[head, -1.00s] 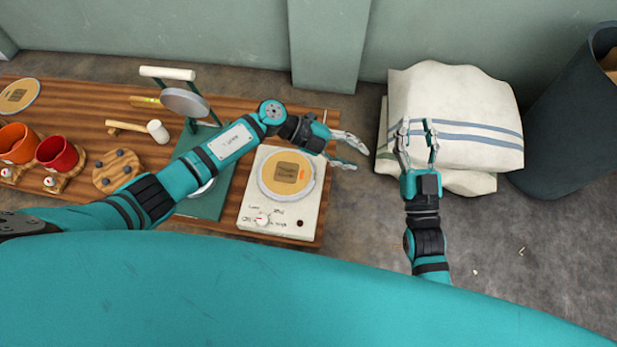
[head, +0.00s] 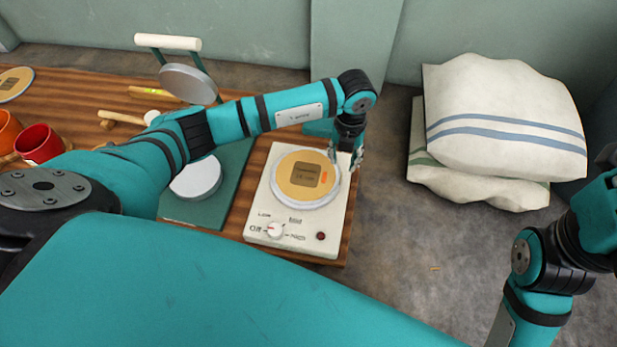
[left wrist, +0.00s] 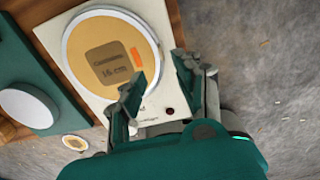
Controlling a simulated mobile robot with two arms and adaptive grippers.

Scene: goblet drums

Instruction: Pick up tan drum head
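A tan drum head (head: 305,177), a round disc with a pale rim and a brown label, lies flat on the white hot plate (head: 262,209). In the left wrist view the drum head (left wrist: 88,65) shows a label reading "16 cm". My left gripper (head: 346,158) points down at the right rim of the drum head. In the left wrist view its two fingers (left wrist: 158,85) are apart with nothing held between them; whether one touches the rim is unclear. My right gripper (head: 608,157) is cut off at the right edge, so its opening is hidden.
Left of the hot plate stands a green press (head: 228,165) with a grey disc. Another tan disc (head: 14,82), a mallet (head: 121,119) and a red cup (head: 39,144) are on the wooden table. Folded sacks (head: 500,120) lie on the floor at right.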

